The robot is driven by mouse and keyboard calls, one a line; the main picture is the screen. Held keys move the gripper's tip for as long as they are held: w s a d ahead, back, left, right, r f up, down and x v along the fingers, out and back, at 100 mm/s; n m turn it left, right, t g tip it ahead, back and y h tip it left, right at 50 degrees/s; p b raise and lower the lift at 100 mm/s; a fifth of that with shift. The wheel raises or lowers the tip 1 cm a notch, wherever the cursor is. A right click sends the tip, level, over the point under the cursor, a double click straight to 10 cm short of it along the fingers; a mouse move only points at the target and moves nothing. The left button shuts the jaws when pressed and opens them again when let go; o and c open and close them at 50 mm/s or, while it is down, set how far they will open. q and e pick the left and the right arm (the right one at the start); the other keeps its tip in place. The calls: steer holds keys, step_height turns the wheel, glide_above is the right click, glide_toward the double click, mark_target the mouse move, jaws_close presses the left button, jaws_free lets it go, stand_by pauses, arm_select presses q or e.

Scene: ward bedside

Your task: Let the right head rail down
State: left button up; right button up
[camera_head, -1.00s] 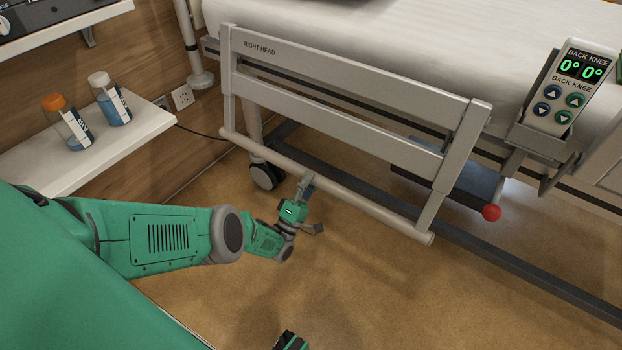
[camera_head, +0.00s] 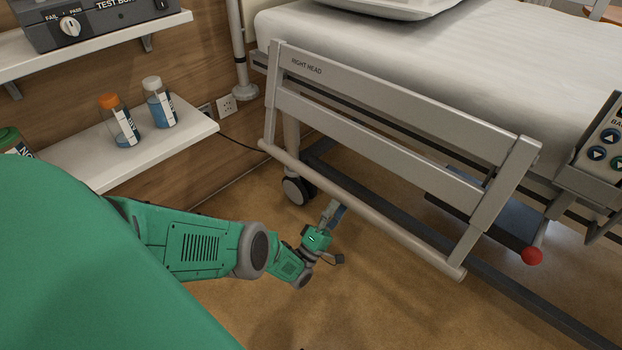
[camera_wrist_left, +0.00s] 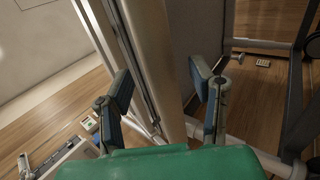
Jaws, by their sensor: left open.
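The right head rail (camera_head: 400,115), a pale grey frame labelled "RIGHT HEAD", stands raised along the bed's near side. A round tube (camera_head: 400,237) runs along its bottom. A red knob (camera_head: 531,256) sits low near the rail's right end. My left gripper (camera_head: 337,235) is open, close to the lower tube's left half on the near side. In the left wrist view its fingers (camera_wrist_left: 167,95) are spread, with a pale bar (camera_wrist_left: 152,50) running through the gap. I cannot tell whether either finger touches the bar. My right gripper is out of view.
A handset (camera_head: 605,140) hangs at the right edge. At left, a shelf (camera_head: 95,165) holds two bottles, with a test box (camera_head: 100,20) above. A bed caster (camera_head: 296,190) stands behind the tube. The floor (camera_head: 400,310) in front is clear.

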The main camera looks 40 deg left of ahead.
arm_select(q)
steer(key=s, duration=1)
steer(key=shift+s+a+r, duration=0.2)
steer(key=shift+s+a, duration=0.2)
